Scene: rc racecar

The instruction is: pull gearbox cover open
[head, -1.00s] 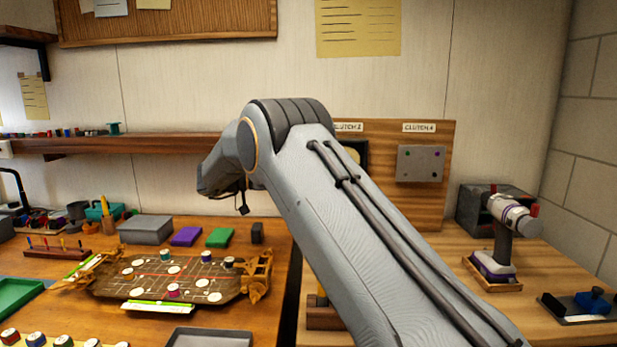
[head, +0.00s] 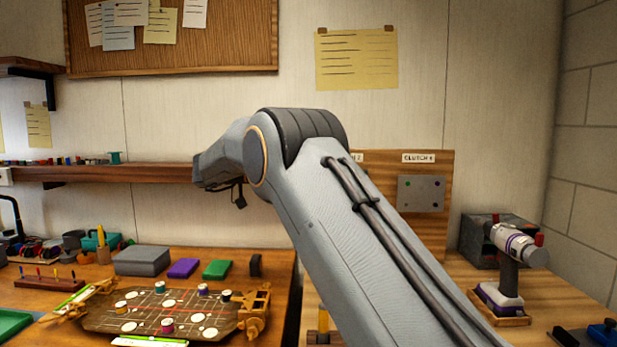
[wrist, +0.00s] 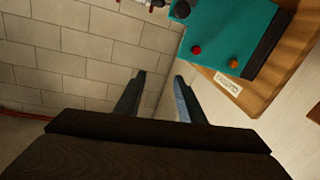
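No part in view can be told for sure as the gearbox cover. In the wrist view, a teal panel (wrist: 230,38) with a red knob and an orange knob is fixed to a wooden board (wrist: 285,75) at the upper right. My gripper (wrist: 160,76) is open and empty, its two dark fingers apart, pointing toward a block wall, with the panel beyond and to the right, not touched. In the head view, a grey plate (head: 421,194) hangs on a wooden board under a "CLUTCH 4" label. My arm hides the left part of that board, and my fingers do not show there.
A workbench (head: 455,275) on the right carries a cordless drill (head: 510,260) in a wooden holder and a dark box behind it. A car chassis (head: 160,315) with several round parts lies on the left bench. A shelf (head: 140,173) runs behind my arm.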

